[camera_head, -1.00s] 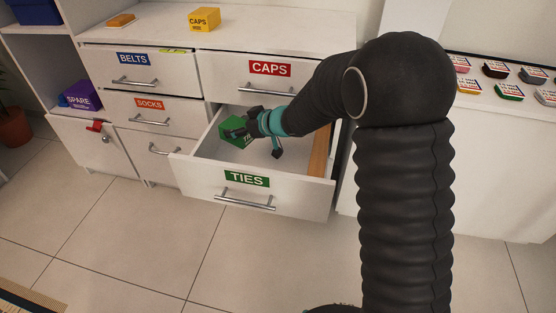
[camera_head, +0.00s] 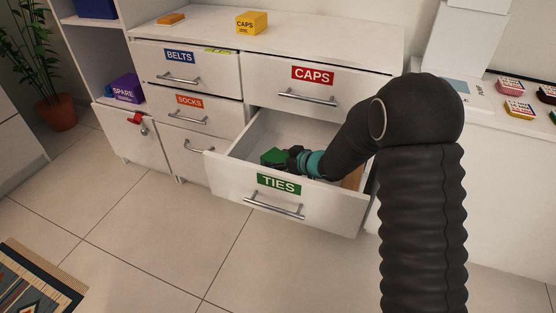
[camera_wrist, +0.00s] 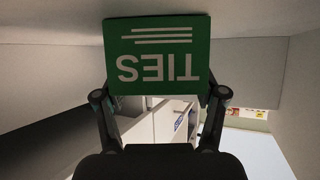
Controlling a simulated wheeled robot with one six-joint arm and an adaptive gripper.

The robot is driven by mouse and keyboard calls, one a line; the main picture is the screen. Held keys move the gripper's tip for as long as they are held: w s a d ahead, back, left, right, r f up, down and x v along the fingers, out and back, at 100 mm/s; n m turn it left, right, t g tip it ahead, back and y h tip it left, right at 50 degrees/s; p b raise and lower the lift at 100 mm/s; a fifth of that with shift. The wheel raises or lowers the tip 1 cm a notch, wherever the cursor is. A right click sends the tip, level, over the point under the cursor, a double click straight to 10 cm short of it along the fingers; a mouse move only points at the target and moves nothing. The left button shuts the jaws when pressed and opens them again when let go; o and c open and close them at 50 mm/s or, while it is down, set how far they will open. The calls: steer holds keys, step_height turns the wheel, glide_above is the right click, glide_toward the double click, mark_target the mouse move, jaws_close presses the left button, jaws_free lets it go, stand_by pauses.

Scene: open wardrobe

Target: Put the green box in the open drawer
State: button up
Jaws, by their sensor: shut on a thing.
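The green box (camera_head: 273,157) is inside the open drawer labelled TIES (camera_head: 233,188), low between its walls. My gripper (camera_head: 291,158) reaches into the drawer from the right and is shut on the box. In the wrist view the green box (camera_wrist: 158,54), with upside-down white TIES lettering, sits between the two fingers of my gripper (camera_wrist: 160,98). The drawer's front panel hides the underside of the box in the head view, so I cannot tell whether it touches the drawer floor.
The shut CAPS drawer (camera_head: 330,84) is just above the open one. BELTS (camera_head: 190,66) and SOCKS (camera_head: 195,112) drawers are shut at left. A yellow box (camera_head: 252,23) stands on top, and a purple box (camera_head: 127,88) is on the left shelf. A brown strip lies along the drawer's right side.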

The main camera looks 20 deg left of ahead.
steer(key=o, duration=1.2)
steer(key=shift+r, duration=0.2)
steer(key=v, duration=0.7)
steer(key=shift+s+d, duration=0.1)
steer(key=shift+d, duration=0.1)
